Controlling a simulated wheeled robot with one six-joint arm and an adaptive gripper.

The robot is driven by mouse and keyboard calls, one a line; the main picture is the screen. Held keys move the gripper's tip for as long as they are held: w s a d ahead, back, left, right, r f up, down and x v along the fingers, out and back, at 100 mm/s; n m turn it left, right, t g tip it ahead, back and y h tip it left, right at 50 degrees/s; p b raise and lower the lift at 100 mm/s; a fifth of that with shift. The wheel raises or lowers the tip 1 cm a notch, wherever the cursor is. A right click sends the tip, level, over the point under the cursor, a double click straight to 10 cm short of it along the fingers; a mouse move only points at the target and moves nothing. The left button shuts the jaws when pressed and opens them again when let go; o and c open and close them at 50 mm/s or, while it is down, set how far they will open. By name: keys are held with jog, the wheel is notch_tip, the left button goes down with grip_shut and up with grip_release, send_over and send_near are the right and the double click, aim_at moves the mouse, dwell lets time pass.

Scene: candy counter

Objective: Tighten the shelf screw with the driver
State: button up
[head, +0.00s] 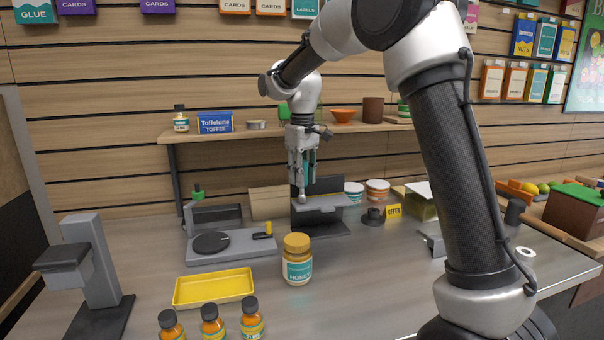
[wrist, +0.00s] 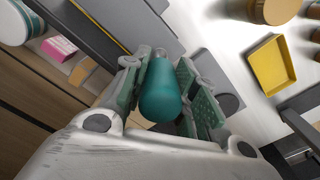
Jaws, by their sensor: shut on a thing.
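My gripper (head: 301,180) points down over the middle of the counter, in front of the back shelf. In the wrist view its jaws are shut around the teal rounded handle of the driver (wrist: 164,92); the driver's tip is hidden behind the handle. A small grey stand (head: 322,226) with a pale metal shelf plate (head: 328,201) is just below and beside the fingertips. The screw cannot be made out in either view, nor whether the driver touches it.
A honey jar (head: 297,260) stands in front of the stand. A yellow tray (head: 214,288) and a grey device with a black disc (head: 232,243) are to the left. Several small bottles (head: 211,322) line the front edge. The back shelf (head: 240,133) holds goods.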

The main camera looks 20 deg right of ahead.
grip_shut()
jog(key=shift+m, duration=1.1)
jog(key=shift+m, duration=1.2)
jog(key=shift+n, duration=0.4)
jog(key=shift+o, duration=0.8)
grip_release()
grip_shut()
jog(key=shift+r, duration=0.1)
